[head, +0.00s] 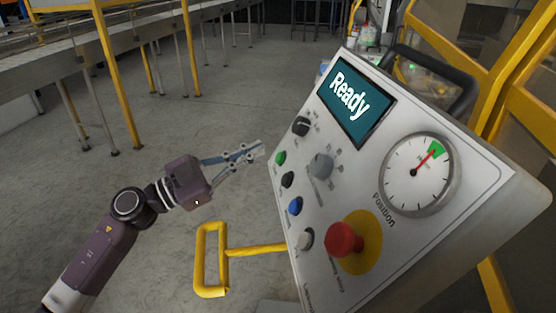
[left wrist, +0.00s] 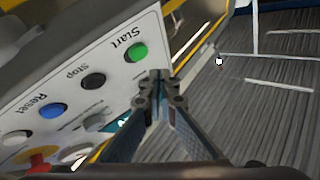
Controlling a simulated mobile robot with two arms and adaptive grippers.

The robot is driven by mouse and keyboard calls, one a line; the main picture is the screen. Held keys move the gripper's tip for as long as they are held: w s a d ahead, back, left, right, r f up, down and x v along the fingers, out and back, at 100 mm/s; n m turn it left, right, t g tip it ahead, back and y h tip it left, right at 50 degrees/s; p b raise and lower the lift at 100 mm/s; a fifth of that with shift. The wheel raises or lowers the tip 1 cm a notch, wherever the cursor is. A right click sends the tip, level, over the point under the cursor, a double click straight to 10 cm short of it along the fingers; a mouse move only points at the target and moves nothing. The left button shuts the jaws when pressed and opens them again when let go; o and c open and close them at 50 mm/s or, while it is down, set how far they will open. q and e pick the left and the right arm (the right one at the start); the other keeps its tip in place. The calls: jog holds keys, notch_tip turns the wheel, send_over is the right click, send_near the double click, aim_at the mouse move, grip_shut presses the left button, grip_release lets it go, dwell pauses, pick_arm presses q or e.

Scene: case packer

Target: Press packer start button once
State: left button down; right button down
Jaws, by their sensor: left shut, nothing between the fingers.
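The green start button (head: 280,158) is on the left edge of the sloping control panel (head: 370,225). In the left wrist view the green button (left wrist: 137,52), labelled Start, stands proud of the panel, just above and left of the fingertips. My left gripper (head: 258,150) is shut and empty, its tips pointing at the panel's left side near the green button. In the left wrist view the shut fingertips (left wrist: 160,80) appear close to the button, but whether they touch the panel cannot be told. My right gripper is not in view.
Below the green button are a black button (head: 287,180), a blue button (head: 295,206) and a white button (head: 305,239). A red emergency knob (head: 345,239), a round gauge (head: 417,173) and a screen (head: 355,100) reading "Ready" share the panel. A yellow bar frame (head: 210,260) stands below.

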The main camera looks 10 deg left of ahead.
pick_arm(q)
jog(key=shift+w+d+f, duration=0.3)
jog(key=shift+d+f, duration=0.2)
jog(key=shift+d, duration=0.35)
dwell(0.9)
jog(key=shift+w+d+f+p, duration=0.15)
jog(key=shift+d+p, duration=0.15)
jog(key=shift+p, duration=0.15)
jog(key=shift+d+f, duration=0.2)
jog(key=shift+d, duration=0.15)
dwell(0.5)
dwell(0.4)
jog(key=shift+s+a+r+p, duration=0.2)
jog(key=shift+a+r+p, duration=0.15)
jog(key=shift+a+p, duration=0.3)
